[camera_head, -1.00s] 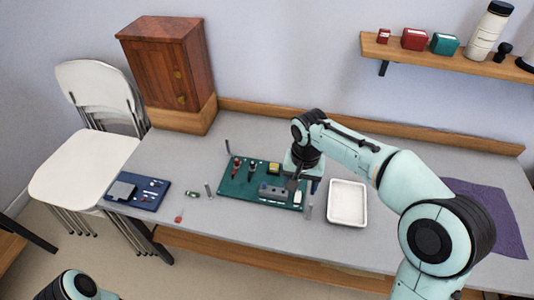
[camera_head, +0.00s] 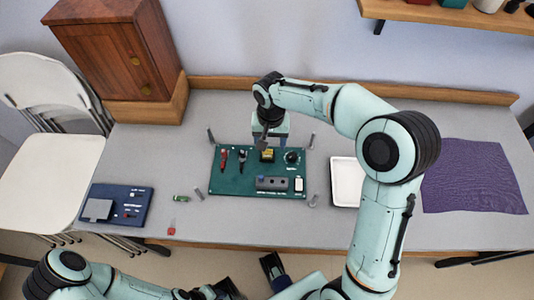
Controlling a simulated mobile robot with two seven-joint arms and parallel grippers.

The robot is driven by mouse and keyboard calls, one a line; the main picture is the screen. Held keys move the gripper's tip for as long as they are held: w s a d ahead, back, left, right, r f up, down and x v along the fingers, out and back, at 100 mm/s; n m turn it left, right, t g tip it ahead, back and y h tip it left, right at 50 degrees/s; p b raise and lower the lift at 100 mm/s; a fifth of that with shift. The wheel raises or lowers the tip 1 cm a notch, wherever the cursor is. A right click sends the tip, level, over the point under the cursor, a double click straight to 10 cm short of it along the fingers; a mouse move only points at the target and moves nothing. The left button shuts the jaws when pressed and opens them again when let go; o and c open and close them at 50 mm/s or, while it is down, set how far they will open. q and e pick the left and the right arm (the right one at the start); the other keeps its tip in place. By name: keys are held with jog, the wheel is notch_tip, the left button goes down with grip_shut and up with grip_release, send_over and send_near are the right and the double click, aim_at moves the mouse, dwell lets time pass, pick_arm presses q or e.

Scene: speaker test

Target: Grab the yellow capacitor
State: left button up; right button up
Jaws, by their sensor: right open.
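A small yellow block, which I take for the yellow capacitor (camera_head: 267,156), sits on the back middle of the green circuit board (camera_head: 228,187). The board lies flat on the grey table. My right gripper (camera_head: 272,145) is open and points down right at the block, from above and behind. A dark finger covers part of the block's upper side. I cannot tell whether it touches. My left arm lies low along the bottom edge; dark parts at its end may be my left gripper (camera_head: 275,268), but its jaws are unclear.
A white tray (camera_head: 346,200) stands right of the board, partly behind my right arm. Thin grey posts stand around the board. A blue board (camera_head: 103,222), a green part (camera_head: 181,198) and a red part (camera_head: 172,230) lie left. A purple cloth (camera_head: 475,178) lies right.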

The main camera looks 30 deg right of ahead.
aim_at(267, 152)
jog(key=shift+w+a+f, duration=0.1)
jog(key=shift+w+f, duration=0.1)
jog(key=shift+f, duration=1.4)
jog(key=shift+w+a+f, duration=0.1)
jog(key=shift+w+f, duration=0.1)
jog(key=shift+f, duration=1.35)
jog(key=shift+c, duration=0.3)
jog(key=c, duration=1.1)
